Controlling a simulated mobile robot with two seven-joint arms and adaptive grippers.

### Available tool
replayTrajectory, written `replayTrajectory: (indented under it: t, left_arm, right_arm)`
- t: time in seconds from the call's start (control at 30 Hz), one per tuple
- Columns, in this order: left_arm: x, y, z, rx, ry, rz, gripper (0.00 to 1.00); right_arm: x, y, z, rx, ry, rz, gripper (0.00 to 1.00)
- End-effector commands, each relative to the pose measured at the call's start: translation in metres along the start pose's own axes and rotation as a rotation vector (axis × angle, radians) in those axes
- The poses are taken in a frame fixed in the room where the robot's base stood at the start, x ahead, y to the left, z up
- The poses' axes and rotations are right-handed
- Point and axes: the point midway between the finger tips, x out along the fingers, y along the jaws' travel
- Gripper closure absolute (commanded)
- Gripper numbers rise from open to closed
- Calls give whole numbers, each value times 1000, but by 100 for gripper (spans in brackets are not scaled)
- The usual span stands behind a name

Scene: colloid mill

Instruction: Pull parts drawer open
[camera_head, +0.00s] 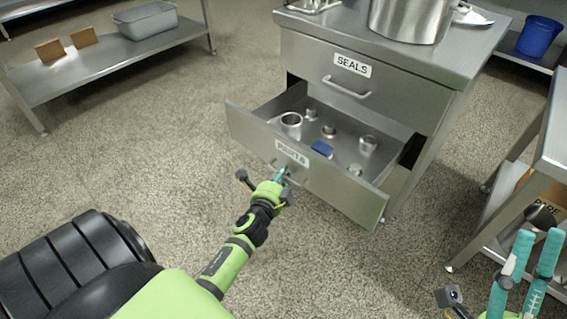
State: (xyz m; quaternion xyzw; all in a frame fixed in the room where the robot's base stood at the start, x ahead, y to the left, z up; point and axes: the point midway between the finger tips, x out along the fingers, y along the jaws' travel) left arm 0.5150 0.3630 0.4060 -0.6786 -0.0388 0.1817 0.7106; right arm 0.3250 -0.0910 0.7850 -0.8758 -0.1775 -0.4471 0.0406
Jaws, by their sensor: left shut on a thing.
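The parts drawer (335,187) is the lower drawer of a steel cabinet and stands pulled out toward me. Its front carries a white label, partly readable as PARTS. Inside are several metal rings and cylindrical pieces and a small blue block (322,148). My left gripper (284,176) is shut on the drawer handle (291,175), just below the label; the fingertips are small and partly hidden by the gripper body. My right gripper (528,262) is at the lower right, away from the drawer, with its two teal fingers apart and nothing between them.
The SEALS drawer (352,80) above is shut. A large metal pot (410,18) stands on the cabinet top. A steel table with a cardboard box (540,195) underneath is at the right. A low bench (110,68) is at the upper left. The speckled floor before the drawer is clear.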

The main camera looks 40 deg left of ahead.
Motion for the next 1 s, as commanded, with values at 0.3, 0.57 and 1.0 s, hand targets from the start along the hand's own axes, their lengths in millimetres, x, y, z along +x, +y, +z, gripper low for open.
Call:
replayTrajectory:
  t: [0.3,0.57,1.0]
  left_arm:
    - [-1,0,1,2,-1,-1,100]
    - [0,0,1,2,-1,-1,72]
    - [-33,1,0,1,0,2,72]
  right_arm:
    - [0,0,0,1,-2,-1,60]
    - [0,0,0,1,-2,-1,60]
    - [0,0,0,3,-5,0,60]
